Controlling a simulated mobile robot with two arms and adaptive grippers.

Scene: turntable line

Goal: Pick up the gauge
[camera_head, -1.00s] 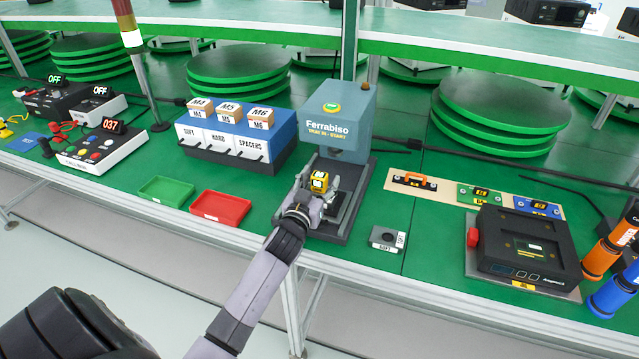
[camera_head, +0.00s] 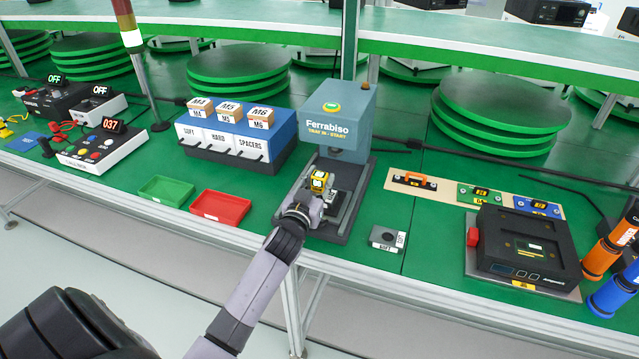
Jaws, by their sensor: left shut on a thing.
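A small yellow-and-black block with a pale face, seemingly the gauge (camera_head: 320,178), is at the front of the blue-grey Ferrabiso press (camera_head: 339,118), above its dark base. My left gripper (camera_head: 318,195) reaches in from the front and is shut on this block. The fingers and the block's lower part are partly hidden by the wrist, so I cannot tell if the block touches the base. My right gripper is not in view.
A red tray (camera_head: 221,222) and a green tray (camera_head: 166,203) lie left of the press. A small grey block (camera_head: 387,239) is to its right. A board (camera_head: 449,198) holds an orange-handled tool and plates. A black scale-like unit (camera_head: 524,245) stands at right.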

